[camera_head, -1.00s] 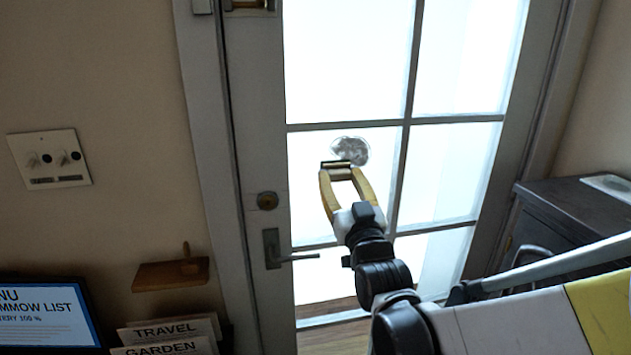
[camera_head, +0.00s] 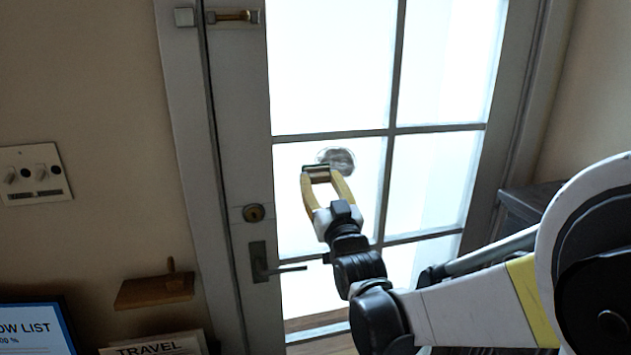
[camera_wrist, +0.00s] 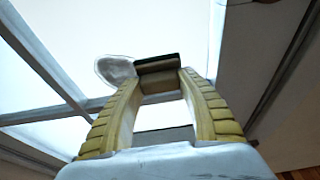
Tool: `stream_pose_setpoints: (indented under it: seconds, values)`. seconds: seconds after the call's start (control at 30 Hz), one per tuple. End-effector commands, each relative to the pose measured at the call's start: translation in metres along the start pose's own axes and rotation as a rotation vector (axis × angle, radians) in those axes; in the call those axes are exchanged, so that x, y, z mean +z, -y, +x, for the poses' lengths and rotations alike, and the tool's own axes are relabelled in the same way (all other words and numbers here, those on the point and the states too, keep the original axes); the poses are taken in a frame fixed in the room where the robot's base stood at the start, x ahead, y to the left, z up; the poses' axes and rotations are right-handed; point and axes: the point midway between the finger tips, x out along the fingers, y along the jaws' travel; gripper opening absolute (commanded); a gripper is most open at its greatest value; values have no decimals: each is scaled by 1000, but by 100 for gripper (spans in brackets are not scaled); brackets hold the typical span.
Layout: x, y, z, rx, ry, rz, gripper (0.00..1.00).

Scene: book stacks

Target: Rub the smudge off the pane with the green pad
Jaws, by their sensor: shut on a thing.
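The grey smudge (camera_head: 338,158) is on a glass pane (camera_head: 300,215) of the door, near the pane's top bar. My gripper (camera_head: 318,176) is shut on a small pad (camera_head: 320,167) and holds it in front of the pane, at the smudge's lower left edge in the head view. In the wrist view the pad (camera_wrist: 157,66) is between the yellow fingertips, dark on its outer face and tan nearer me, with the smudge (camera_wrist: 116,70) just to its left. The pad partly overlaps the smudge's edge. I cannot tell whether it touches the glass.
The door handle (camera_head: 278,270) and lock (camera_head: 253,213) are left of my gripper. A wooden wall shelf (camera_head: 154,290), a switch plate (camera_head: 33,175) and a lit sign (camera_head: 35,330) are further left. A dark cabinet (camera_head: 522,205) stands at the right.

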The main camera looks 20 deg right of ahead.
Motion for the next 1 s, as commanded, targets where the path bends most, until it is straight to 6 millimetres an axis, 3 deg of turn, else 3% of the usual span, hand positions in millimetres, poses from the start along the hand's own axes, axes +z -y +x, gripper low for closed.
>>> stream_pose_setpoints:
  seconds: [1.0]
  values:
    - [4, 0, 16, 0, 0, 0, 21]
